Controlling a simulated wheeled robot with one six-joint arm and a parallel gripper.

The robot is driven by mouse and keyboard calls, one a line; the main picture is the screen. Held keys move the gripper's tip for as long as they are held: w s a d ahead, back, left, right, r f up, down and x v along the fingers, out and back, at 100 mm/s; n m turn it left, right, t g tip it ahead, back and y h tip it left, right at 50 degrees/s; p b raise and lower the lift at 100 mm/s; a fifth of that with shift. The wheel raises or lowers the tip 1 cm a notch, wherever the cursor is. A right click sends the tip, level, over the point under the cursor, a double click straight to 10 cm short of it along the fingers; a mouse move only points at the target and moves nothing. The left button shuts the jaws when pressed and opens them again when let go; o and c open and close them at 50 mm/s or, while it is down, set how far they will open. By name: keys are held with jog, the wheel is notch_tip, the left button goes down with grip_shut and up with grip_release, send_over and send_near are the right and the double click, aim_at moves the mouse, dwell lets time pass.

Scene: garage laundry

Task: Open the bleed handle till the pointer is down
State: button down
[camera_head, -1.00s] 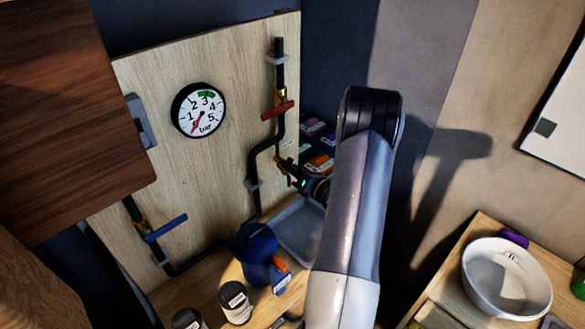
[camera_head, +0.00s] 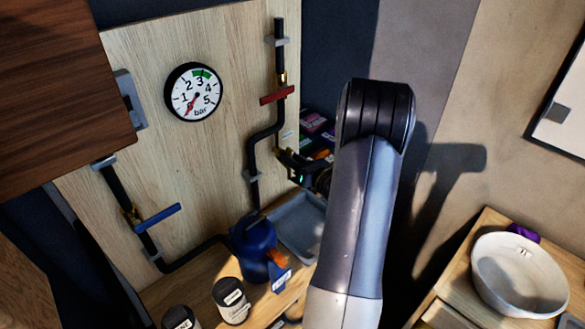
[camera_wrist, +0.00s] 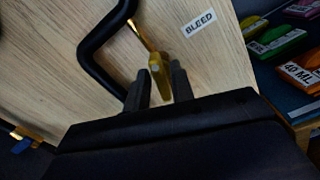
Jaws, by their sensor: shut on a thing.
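The bleed handle (camera_wrist: 156,72) is a yellow piece at the end of a thin brass stem, beside a label reading BLEED (camera_wrist: 199,23). My gripper (camera_wrist: 158,84) is shut on it, one dark finger on each side. In the head view my gripper (camera_head: 302,171) is at the branch low on the right pipe, and my arm and the dark wrist partly hide it. The round white bar gauge (camera_head: 203,92) hangs on the wooden panel. Its red pointer leans down-left, close to the 0 mark, away from the green band near 3.
A red handle (camera_head: 277,96) sits higher on the black pipe, a blue handle (camera_head: 158,219) on the left pipe. Below stand a blue jug (camera_head: 254,245), a grey tray (camera_head: 300,228) and labelled pots (camera_head: 231,301).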

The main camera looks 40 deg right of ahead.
jog(key=shift+f+n+b, duration=0.1)
jog(key=shift+n+b, duration=0.9)
jog(key=shift+b, duration=0.25)
jog(key=c, duration=1.5)
grip_release()
jog(key=s, duration=0.3)
jog(key=s+d+b, duration=0.1)
jog(key=s, duration=0.3)
jog(key=s+b, duration=0.1)
jog(key=s, duration=0.2)
jog(key=shift+s+d, duration=0.2)
jog(key=shift+s, duration=0.2)
jog(key=shift+w, duration=0.15)
